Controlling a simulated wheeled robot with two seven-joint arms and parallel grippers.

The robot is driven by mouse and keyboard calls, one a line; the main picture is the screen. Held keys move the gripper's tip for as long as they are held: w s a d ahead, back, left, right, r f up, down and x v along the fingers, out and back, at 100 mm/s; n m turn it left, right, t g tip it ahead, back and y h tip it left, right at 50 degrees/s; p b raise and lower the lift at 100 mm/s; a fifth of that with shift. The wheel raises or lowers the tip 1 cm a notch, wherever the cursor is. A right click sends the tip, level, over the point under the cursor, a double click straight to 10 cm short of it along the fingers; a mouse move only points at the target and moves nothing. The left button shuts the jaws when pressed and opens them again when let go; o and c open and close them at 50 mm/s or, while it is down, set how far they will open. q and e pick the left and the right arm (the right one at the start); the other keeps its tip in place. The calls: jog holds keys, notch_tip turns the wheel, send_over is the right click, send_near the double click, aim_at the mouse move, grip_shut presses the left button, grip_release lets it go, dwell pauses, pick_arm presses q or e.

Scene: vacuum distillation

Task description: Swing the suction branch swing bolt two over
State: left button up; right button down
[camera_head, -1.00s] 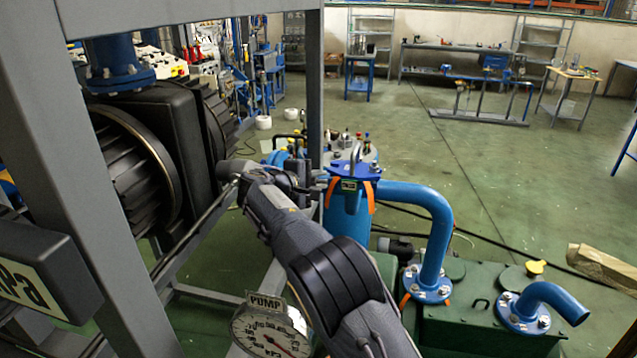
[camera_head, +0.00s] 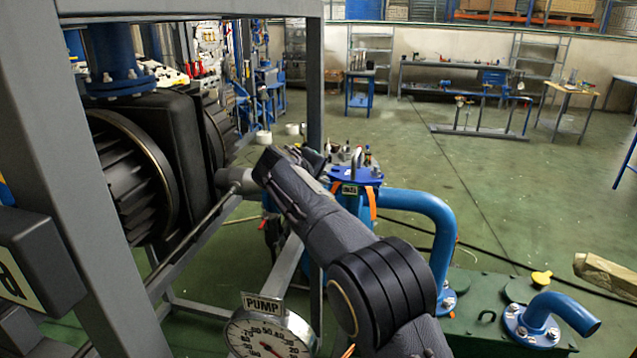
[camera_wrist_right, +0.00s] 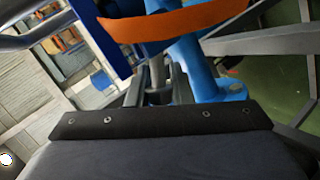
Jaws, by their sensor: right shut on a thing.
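The blue branch vessel (camera_head: 352,176) with its blue lid, orange straps and small label stands at mid-picture in the head view, partly hidden by my right arm. In the right wrist view its orange strap (camera_wrist_right: 175,28) and blue body (camera_wrist_right: 205,75) are close ahead. My right gripper (camera_wrist_right: 157,88) is shut on a slim grey rod, seemingly the swing bolt (camera_wrist_right: 156,70), beside the blue body. In the head view the wrist hides the fingertips and the bolt, so its tilt cannot be told. My left gripper is not in view.
A grey frame post (camera_head: 315,85) and a black finned pump (camera_head: 140,165) stand left of the arm. A PUMP gauge (camera_head: 268,335) is below it. A curved blue pipe (camera_head: 430,215) and a green tank (camera_head: 475,310) lie right.

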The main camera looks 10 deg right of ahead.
jog(key=shift+r, duration=0.1)
dwell(0.3)
jog(key=c, duration=1.5)
grip_release()
jog(key=shift+c, duration=0.2)
jog(key=b+v, duration=0.2)
jog(key=v, duration=0.5)
jog(key=shift+s+r, duration=0.2)
jog(key=shift+s, duration=0.15)
jog(key=shift+a, duration=0.1)
